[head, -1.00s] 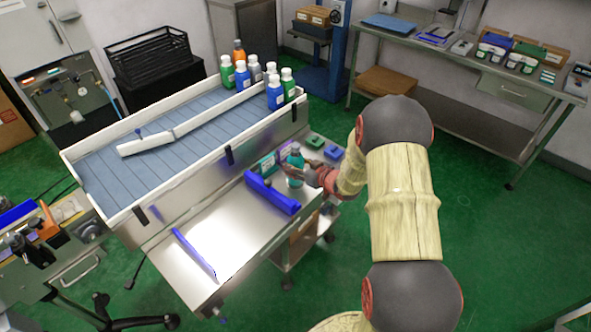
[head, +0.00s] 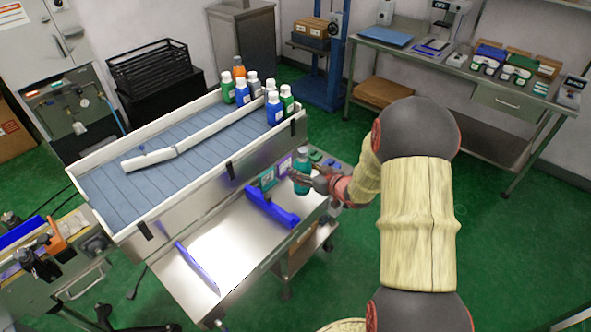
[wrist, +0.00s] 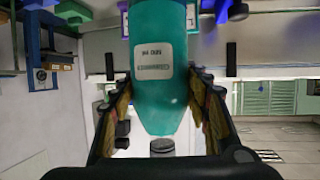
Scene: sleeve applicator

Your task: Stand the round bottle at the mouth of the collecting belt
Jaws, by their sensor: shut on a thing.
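The round bottle is teal with a pale label. My gripper (head: 316,180) is shut on the round bottle (head: 301,176) and holds it upright at the right end of the steel table. In the wrist view the bottle (wrist: 159,85) fills the space between the two fingers of my gripper (wrist: 160,115), its label facing the camera. I cannot tell whether its base touches the table. The collecting belt (head: 150,185) is a blue slatted surface with white rails, to the left of the bottle. A white angled guide (head: 150,158) lies across it.
Several capped bottles stand at the belt's far right end, including an orange one (head: 239,68) and a blue one (head: 274,108). A blue bracket (head: 272,207) and a blue strip (head: 197,268) lie on the steel table (head: 235,245). The table's middle is bare.

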